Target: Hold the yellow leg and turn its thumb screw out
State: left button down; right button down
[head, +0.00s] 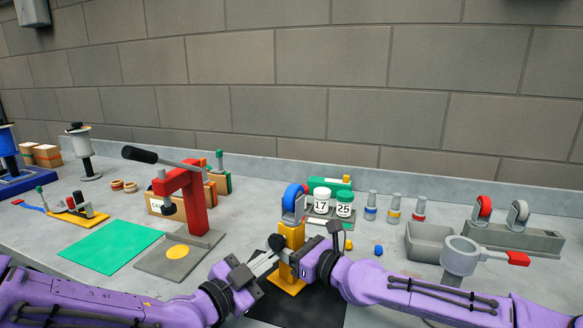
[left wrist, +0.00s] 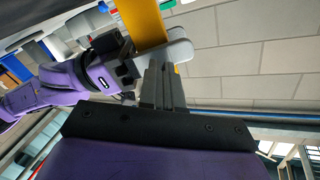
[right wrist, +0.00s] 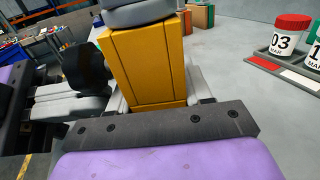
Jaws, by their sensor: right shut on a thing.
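The yellow leg (head: 291,240) stands upright in front of me, with a blue-topped caster (head: 293,200) on it. My right gripper (head: 303,264) is shut on the leg from the right; the leg (right wrist: 148,65) fills the middle of the right wrist view. The black thumb screw (head: 277,241) sticks out of the leg's left side and shows in the right wrist view (right wrist: 87,67). My left gripper (head: 270,259) is at the thumb screw, its fingertips close under it. In the left wrist view its grey fingers (left wrist: 163,80) lie close together; their grip on the screw cannot be made out.
A red press (head: 194,200) with a black handle stands to the left, beside a green mat (head: 112,246). Behind the leg are lidded jars (head: 321,201). A grey bin (head: 428,242) and a round metal holder (head: 461,256) stand to the right. A black mat (head: 330,310) lies under the leg.

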pick_arm(q)
jog(key=shift+s+d+r, duration=0.1)
jog(key=shift+d, duration=0.05)
dwell(0.3)
jog(key=shift+s+f, duration=0.2)
jog(key=shift+f, duration=0.05)
jog(key=shift+s+a+f, duration=0.1)
jog(key=shift+s+a, duration=0.05)
jog(key=shift+a, duration=0.05)
jog(key=v, duration=0.5)
jog(key=shift+s+a+f, duration=0.1)
jog(key=shift+a, duration=0.25)
jog(key=w+d+r, duration=0.2)
jog(key=w, duration=0.4)
